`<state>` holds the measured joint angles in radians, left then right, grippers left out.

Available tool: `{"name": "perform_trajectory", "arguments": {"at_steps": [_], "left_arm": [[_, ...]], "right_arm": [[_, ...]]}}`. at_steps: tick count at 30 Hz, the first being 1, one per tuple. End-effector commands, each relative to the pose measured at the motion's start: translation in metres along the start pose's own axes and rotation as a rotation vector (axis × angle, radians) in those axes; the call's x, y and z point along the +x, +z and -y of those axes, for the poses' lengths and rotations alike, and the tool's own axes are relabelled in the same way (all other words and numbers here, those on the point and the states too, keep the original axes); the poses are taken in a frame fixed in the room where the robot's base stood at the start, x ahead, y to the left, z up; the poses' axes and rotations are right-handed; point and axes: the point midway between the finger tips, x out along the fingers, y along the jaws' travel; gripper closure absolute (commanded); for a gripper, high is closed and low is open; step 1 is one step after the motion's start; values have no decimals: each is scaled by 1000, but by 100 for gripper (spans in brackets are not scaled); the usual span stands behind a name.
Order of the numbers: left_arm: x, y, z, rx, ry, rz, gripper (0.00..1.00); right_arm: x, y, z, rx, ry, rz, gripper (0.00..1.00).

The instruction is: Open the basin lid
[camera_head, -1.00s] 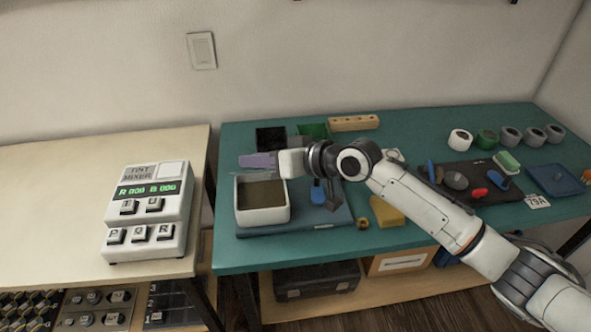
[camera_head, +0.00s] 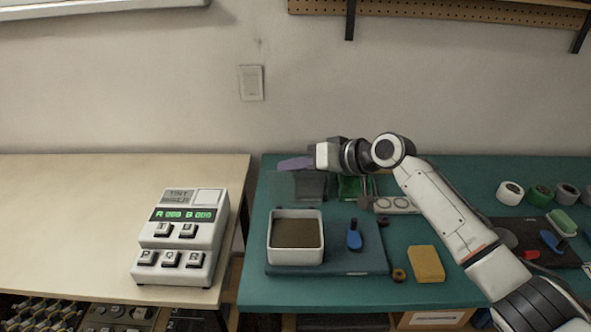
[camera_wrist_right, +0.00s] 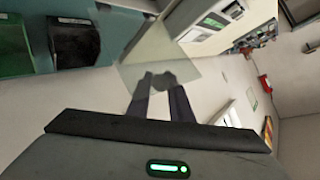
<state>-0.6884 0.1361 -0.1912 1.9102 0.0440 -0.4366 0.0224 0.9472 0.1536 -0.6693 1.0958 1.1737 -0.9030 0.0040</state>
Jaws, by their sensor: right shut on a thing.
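The basin (camera_head: 295,257) is a white square tub with dark brown contents, standing on a blue-grey board on the green table. Its top is uncovered in the head view. My right gripper (camera_head: 297,164) is behind and above the basin, its purple-grey fingers pointing left. In the right wrist view it is shut on the small round knob of the basin lid (camera_wrist_right: 152,50), a clear, pale see-through pane. The lid is held clear of the basin. In the head view the lid is hard to make out against the dark trays. My left gripper is not in view.
A blue-handled tool (camera_head: 354,236) lies on the board (camera_head: 340,262) right of the basin. A yellow block (camera_head: 426,264) sits farther right. The tint mixer (camera_head: 183,240) stands on the pale table at left. A green tray (camera_head: 349,189) lies behind the basin.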

Motion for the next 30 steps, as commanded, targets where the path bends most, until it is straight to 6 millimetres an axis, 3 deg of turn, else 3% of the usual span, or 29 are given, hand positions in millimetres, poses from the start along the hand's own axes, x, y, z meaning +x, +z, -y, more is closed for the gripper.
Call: {"name": "perform_trajectory", "arguments": {"at_steps": [15, 16, 19, 30], "left_arm": [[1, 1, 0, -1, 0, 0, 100], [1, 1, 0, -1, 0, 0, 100], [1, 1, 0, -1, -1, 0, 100], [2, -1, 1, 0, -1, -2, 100]], "right_arm": [[2, 3, -8, 6, 12, 3, 100], [2, 4, -8, 6, 12, 3, 78], [2, 4, -8, 6, 12, 5, 62], [-1, 2, -4, 3, 5, 3, 62]]}}
